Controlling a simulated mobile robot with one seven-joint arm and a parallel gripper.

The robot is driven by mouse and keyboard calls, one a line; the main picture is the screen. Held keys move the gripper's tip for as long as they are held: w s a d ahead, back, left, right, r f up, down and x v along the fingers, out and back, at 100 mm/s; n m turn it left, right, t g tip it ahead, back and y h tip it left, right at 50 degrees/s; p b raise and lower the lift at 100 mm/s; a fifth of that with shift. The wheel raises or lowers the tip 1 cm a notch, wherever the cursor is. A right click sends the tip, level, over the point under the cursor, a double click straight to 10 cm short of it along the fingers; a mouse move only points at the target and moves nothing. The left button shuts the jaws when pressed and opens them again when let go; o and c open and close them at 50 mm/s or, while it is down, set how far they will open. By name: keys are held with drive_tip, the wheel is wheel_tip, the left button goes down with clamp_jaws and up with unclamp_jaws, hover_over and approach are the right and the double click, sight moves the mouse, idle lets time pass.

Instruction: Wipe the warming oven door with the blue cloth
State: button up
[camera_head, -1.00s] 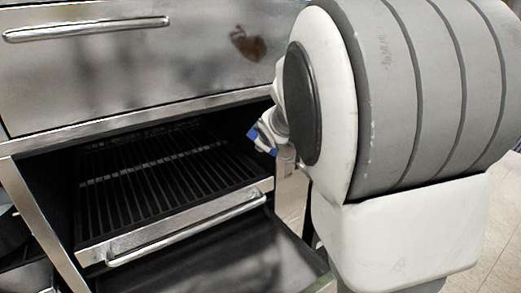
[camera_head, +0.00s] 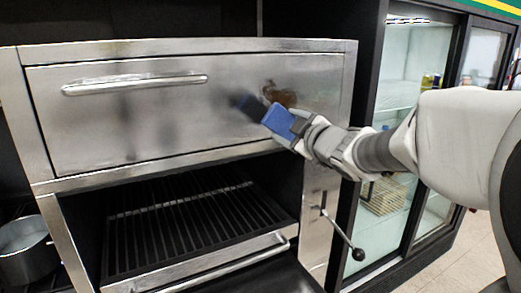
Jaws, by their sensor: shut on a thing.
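The warming oven door (camera_head: 150,125) is a shut steel panel with a horizontal bar handle (camera_head: 135,84). A brown stain (camera_head: 279,95) marks its right part. My gripper (camera_head: 290,125) is at the door's lower right, shut on the blue cloth (camera_head: 279,121), a folded block. The cloth is just below the stain and seems to cover its lower edge. I cannot tell whether the cloth touches the door. The fingertips are mostly hidden by the cloth.
Below the door is an open compartment with a dark slatted rack (camera_head: 185,225) and a front bar. A lever with a black knob (camera_head: 358,254) sticks out at the right. A glass-door cabinet (camera_head: 405,130) stands to the right. A pot (camera_head: 25,248) is at lower left.

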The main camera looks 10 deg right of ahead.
sight(272, 108)
drive_tip(key=r, duration=0.1)
drive_tip(key=s+r+y, duration=0.1)
drive_tip(key=a+r+n, duration=0.1)
drive_tip(key=shift+s+r+y, duration=0.2)
drive_tip(key=shift+y, duration=0.2)
drive_tip(key=shift+x, duration=2.95)
drive_tip(key=shift+p+x, duration=0.3)
drive_tip(key=shift+x, duration=0.7)
drive_tip(key=shift+r, duration=0.1)
drive_tip(key=shift+w+d+p, duration=0.25)
drive_tip(key=shift+d+p, duration=0.15)
drive_tip(key=shift+d, duration=0.55)
drive_tip(key=shift+w+d+p, duration=0.25)
drive_tip(key=shift+d+p, duration=0.1)
drive_tip(key=shift+d, duration=0.65)
drive_tip(key=shift+w+d+p, duration=0.35)
drive_tip(key=shift+w+d, duration=0.05)
drive_tip(key=shift+d, duration=0.75)
drive_tip(key=shift+w+d+p, duration=0.4)
drive_tip(key=shift+w+d, duration=0.05)
drive_tip(key=shift+d, duration=0.7)
drive_tip(key=shift+w+d+p, duration=0.35)
drive_tip(key=shift+w+d, duration=0.05)
drive_tip(key=shift+d, duration=0.75)
drive_tip(key=shift+a, duration=0.15)
